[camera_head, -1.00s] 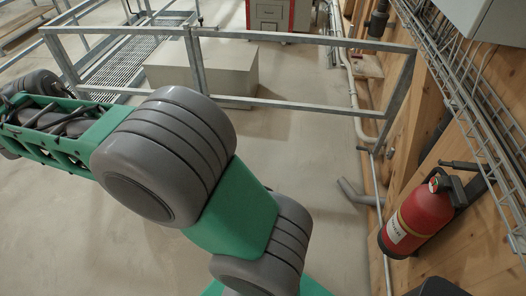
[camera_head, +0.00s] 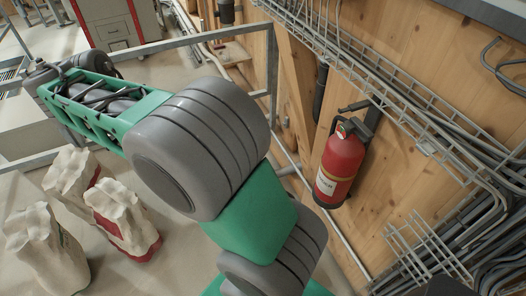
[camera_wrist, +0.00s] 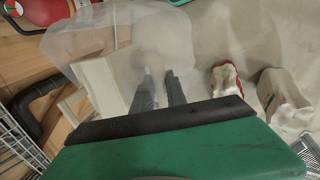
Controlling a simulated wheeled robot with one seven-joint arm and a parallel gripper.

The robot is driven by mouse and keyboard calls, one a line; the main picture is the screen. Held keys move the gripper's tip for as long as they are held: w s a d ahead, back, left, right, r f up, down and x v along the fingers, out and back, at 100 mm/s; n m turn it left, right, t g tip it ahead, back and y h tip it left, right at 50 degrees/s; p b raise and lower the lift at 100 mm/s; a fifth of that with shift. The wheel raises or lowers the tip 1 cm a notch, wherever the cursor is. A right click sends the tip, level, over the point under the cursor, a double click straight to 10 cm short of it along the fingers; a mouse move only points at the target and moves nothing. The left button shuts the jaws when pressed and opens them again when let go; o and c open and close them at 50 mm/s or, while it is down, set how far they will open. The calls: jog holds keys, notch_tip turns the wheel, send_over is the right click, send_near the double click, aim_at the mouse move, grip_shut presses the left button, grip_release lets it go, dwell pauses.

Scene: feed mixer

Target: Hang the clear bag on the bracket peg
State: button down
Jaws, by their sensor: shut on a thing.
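The clear bag (camera_wrist: 105,38) shows in the wrist view as a thin, see-through sheet spreading above and left of the fingers. My gripper (camera_wrist: 160,78) is shut on the bag, whose film covers the fingertips and blurs them. In the head view my gripper and the bag are not seen; only my green and grey arm links cross the picture. I cannot pick out the bracket peg for certain in either view.
A red fire extinguisher (camera_head: 340,167) hangs on the wooden wall, beside wire cable trays (camera_head: 370,75). Several pale sacks (camera_head: 120,212) stand on the floor at left. A metal railing (camera_head: 180,47) runs behind my arm.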

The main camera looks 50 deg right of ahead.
jog(key=s+d+f+m+b, duration=0.2)
jog(key=s+d+f+b, duration=0.1)
jog(key=s+d, duration=0.5)
jog(key=s+d+f+m+g+b, duration=0.1)
jog(key=s+d+f+m+b, duration=0.1)
jog(key=s+d+f, duration=0.3)
jog(key=s+d+b, duration=0.1)
jog(key=s+d, duration=0.2)
jog(key=d, duration=0.4)
jog(key=shift+s, duration=0.3)
jog(key=shift+a+p, duration=0.1)
jog(key=shift+p, duration=0.45)
jog(key=s+d+p, duration=0.1)
jog(key=s+d, duration=0.3)
jog(key=d, duration=0.4)
jog(key=s+d+f+p, duration=0.1)
jog(key=s+d, duration=0.3)
jog(key=d, duration=0.4)
jog(key=shift+f+p, duration=0.25)
jog(key=shift+p, duration=0.35)
jog(key=shift+s, duration=0.1)
